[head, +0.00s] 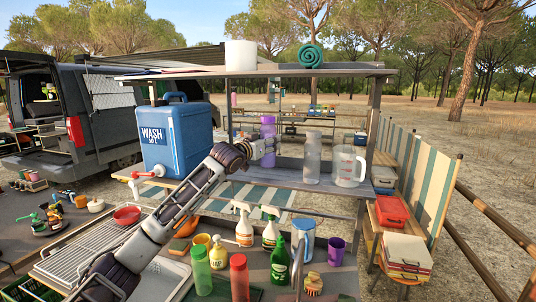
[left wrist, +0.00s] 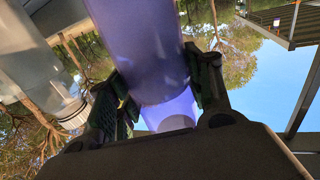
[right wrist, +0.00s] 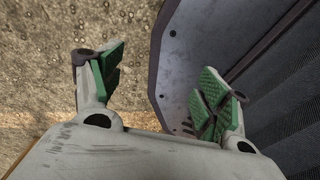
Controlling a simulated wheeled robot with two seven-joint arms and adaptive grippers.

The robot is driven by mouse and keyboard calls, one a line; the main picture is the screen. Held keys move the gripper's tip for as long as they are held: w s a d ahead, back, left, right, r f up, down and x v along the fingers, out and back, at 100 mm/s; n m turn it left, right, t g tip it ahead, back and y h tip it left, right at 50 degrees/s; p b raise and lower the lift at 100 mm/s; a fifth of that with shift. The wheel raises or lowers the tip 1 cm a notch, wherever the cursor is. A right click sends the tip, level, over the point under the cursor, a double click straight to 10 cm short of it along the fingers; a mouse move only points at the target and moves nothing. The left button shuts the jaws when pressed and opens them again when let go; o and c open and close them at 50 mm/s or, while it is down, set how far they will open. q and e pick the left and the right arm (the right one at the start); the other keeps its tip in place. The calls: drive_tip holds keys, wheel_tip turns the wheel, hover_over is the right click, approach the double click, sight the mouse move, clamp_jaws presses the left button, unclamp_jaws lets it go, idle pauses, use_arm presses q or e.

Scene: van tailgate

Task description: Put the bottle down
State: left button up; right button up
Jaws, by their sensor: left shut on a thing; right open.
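The purple bottle (head: 268,128) is upright at the middle shelf, between the blue wash container and a clear bottle. My left gripper (head: 262,150) is shut around it; in the left wrist view the purple bottle (left wrist: 150,50) fills the space between the two finger pads. The shelf (head: 300,178) is a grey board under it. I cannot tell whether the bottle's base touches the shelf, as the gripper and arm hide part of it. My right gripper (right wrist: 160,90) is open and empty, seen only in the right wrist view, over gravel and a dark panel.
The blue wash container (head: 190,138) stands left of the bottle. A clear bottle (head: 312,160) and a clear measuring jug (head: 349,167) stand right of it. A top shelf (head: 290,70) runs overhead. Spray bottles (head: 270,230) and several other bottles stand below.

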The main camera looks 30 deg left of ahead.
use_arm(q)
drive_tip(key=shift+f, duration=0.3)
wheel_tip(320, 180, down, 2)
drive_tip(key=shift+f, duration=0.85)
drive_tip(key=o, duration=1)
drive_tip(key=shift+o, duration=1.1)
use_arm(e)
drive_tip(key=shift+d, duration=0.7)
drive_tip(key=shift+a, duration=0.1)
